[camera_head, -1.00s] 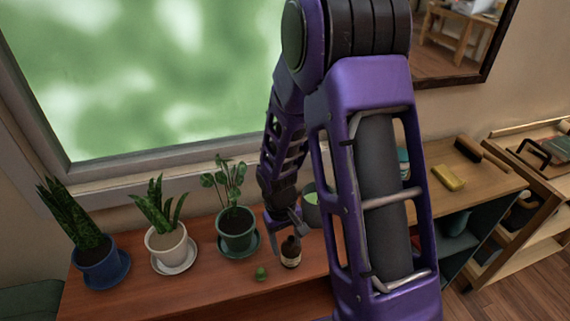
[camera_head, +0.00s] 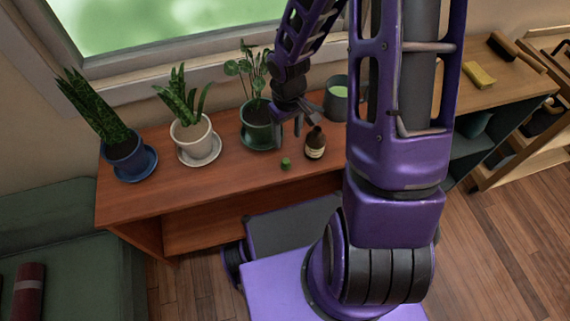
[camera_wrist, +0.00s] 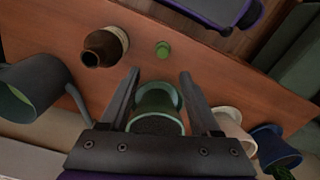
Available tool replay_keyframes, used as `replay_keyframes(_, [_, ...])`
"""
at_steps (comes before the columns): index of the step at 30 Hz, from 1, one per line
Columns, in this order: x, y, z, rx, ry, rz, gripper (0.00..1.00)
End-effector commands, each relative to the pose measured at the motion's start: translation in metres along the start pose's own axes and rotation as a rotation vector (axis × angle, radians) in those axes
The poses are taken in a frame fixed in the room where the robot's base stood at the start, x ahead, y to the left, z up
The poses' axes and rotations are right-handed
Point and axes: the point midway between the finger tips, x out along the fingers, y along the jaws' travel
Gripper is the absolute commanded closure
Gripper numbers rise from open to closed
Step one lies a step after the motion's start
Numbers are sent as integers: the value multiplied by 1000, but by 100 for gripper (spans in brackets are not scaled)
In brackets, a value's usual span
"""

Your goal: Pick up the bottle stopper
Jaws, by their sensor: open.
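The bottle stopper is a small green piece (camera_head: 285,164) on the front part of the reddish wooden shelf top, left of a brown bottle (camera_head: 315,143) with a pale label. In the wrist view the stopper (camera_wrist: 163,50) lies beyond the fingertips, roughly in line with the gap between them. My gripper (camera_head: 288,132) is open and empty, above the shelf top behind the stopper and beside the bottle. The wrist view shows its two fingers spread apart (camera_wrist: 160,75), with the stopper clear of both.
A green potted plant (camera_head: 261,133) stands close behind my gripper. A white pot (camera_head: 195,145) and a blue pot (camera_head: 123,156) with plants stand further left. The front left of the shelf top is clear.

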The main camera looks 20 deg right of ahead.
Motion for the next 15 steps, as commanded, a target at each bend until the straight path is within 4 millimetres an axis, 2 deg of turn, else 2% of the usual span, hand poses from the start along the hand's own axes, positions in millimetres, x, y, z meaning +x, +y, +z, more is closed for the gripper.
replay_keyframes(1, [15,-1,1,-2,-4,-2,36])
replay_keyframes(6, [43,0,0,-1,-1,-1,36])
replay_keyframes(15, [60,-2,0,-1,0,0,36])
